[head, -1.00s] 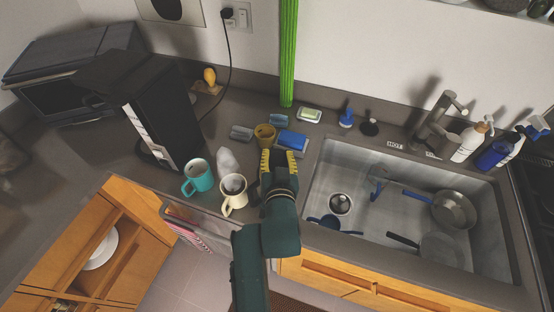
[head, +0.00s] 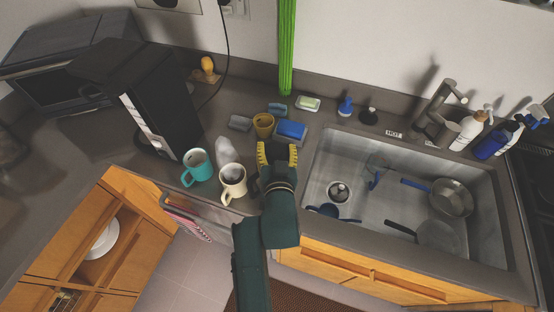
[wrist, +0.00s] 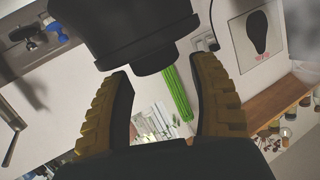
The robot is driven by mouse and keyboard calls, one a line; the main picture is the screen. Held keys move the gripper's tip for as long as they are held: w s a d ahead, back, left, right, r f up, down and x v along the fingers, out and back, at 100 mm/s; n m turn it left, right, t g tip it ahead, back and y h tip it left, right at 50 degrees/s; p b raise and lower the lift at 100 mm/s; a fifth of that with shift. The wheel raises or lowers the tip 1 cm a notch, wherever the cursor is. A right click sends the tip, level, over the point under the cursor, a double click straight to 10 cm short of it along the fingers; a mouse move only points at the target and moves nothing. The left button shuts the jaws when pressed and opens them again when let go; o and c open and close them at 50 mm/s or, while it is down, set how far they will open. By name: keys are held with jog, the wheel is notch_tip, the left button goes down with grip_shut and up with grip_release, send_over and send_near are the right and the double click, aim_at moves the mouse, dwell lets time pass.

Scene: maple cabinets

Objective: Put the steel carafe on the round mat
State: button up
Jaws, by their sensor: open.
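My gripper (head: 278,153) is open, with yellow-and-black fingers, over the counter strip left of the sink. Its fingers also show apart in the wrist view (wrist: 165,112), with nothing held between them. I cannot pick out the steel carafe with certainty. A grey metallic vessel-like shape (head: 446,134) stands beside the faucet at the back right of the sink, well away from my gripper; it is too small to tell what it is. I cannot make out a round mat in either view.
A teal mug (head: 197,167) and cream mug (head: 233,181) stand left of my gripper. A mustard cup (head: 263,125) and blue sponge (head: 291,131) lie just beyond it. The sink (head: 350,235) holds pans. A black coffee machine (head: 160,112) stands left.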

jog(key=s+r+b, duration=0.1)
jog(key=s+r, duration=0.1)
jog(key=s, duration=0.9)
jog(key=s+d+r+t, duration=0.2)
jog(key=r, duration=0.8)
jog(key=s+d+r+t, duration=0.2)
jog(key=s+r, duration=0.1)
jog(key=r, duration=0.6)
jog(key=s+d+r+n+t+h, duration=0.1)
jog(key=s+d+r+t, duration=0.1)
jog(key=r, duration=0.8)
jog(key=shift+s+d+r, duration=0.2)
jog(key=shift+s+r, duration=0.15)
notch_tip(320, 180, up, 8)
jog(key=p, duration=0.8)
jog(key=shift+h, duration=0.3)
jog(key=shift+r, duration=0.1)
